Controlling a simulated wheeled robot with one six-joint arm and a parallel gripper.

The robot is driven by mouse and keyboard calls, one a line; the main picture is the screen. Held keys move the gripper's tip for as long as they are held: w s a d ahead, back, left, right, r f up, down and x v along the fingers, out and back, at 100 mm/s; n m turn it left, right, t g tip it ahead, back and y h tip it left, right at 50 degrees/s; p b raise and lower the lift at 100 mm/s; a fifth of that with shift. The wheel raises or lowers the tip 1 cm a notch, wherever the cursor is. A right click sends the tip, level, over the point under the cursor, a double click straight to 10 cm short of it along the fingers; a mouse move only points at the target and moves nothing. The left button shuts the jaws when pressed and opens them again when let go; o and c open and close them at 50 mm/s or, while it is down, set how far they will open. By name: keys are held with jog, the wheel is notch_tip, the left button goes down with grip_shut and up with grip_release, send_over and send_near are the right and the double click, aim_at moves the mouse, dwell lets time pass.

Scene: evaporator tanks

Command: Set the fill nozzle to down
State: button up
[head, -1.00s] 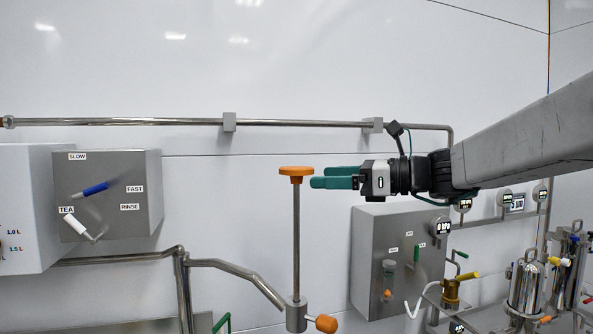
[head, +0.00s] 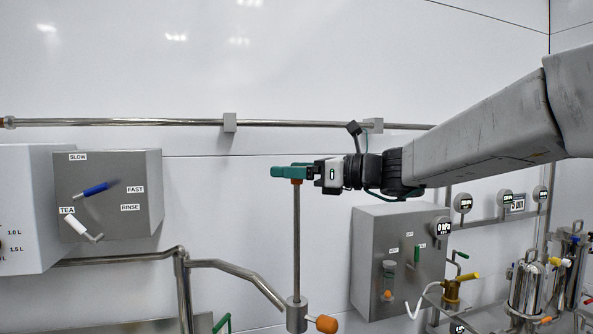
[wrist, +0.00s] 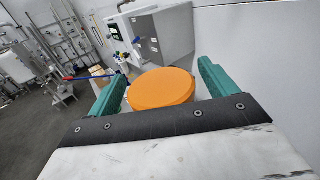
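The fill nozzle appears to be the upright steel rod (head: 297,245) with an orange knob on its top end. The rod stands straight up from a metal pivot block (head: 296,316). In the wrist view the round orange knob (wrist: 161,89) sits between the two green fingers. My gripper (head: 292,172) is at the top of the rod, with its fingers on either side of the knob and hiding most of it in the head view. The fingers are apart, and a gap shows beside the knob in the wrist view.
A second orange knob (head: 326,324) sticks out right of the pivot block. A bent steel pipe (head: 235,268) runs to it from the left. A grey box with a blue lever (head: 95,189) is at left. A grey control panel (head: 380,255) stands at right below my arm.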

jog(key=c, duration=1.3)
jog(key=shift+o, duration=0.2)
send_over(296, 300)
jog(key=f, duration=1.4)
jog(key=w+f, duration=0.1)
jog(key=f, duration=0.7)
jog(key=o, duration=1.4)
jog(key=shift+r, duration=0.1)
jog(key=v, duration=0.8)
jog(key=shift+a, duration=0.1)
